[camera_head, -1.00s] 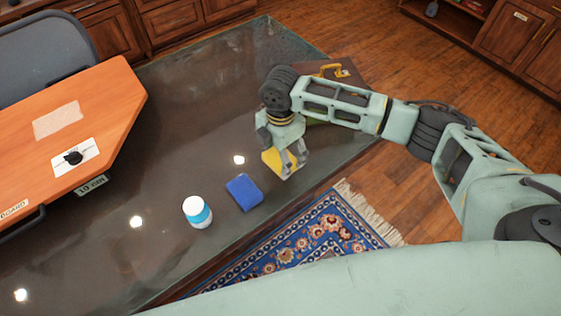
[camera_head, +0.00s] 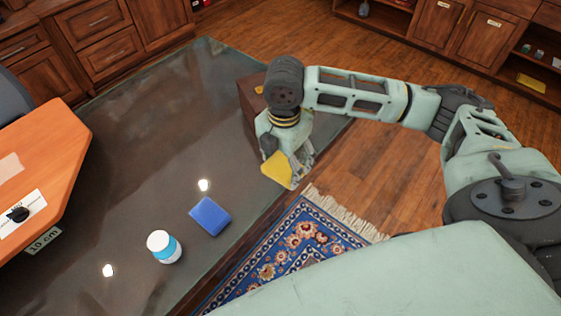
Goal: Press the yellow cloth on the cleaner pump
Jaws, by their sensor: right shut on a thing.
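My right gripper (camera_head: 295,182) is shut on the yellow cloth (camera_head: 275,169), a flat piece that sticks out to the left of the fingers. It appears near the right edge of the dark glossy table; I cannot tell exactly how high above it. A short white-and-blue container (camera_head: 163,247) with a white round top stands upright on the table at lower left, apart from the gripper. It may be the cleaner, but I cannot make out a pump on it. My left gripper is not in view.
A blue block or sponge (camera_head: 210,216) lies on the dark table (camera_head: 150,150) between container and gripper. A wooden box (camera_head: 250,105) stands behind my gripper. An orange board (camera_head: 50,160) is at left, a patterned rug (camera_head: 300,245) on the floor.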

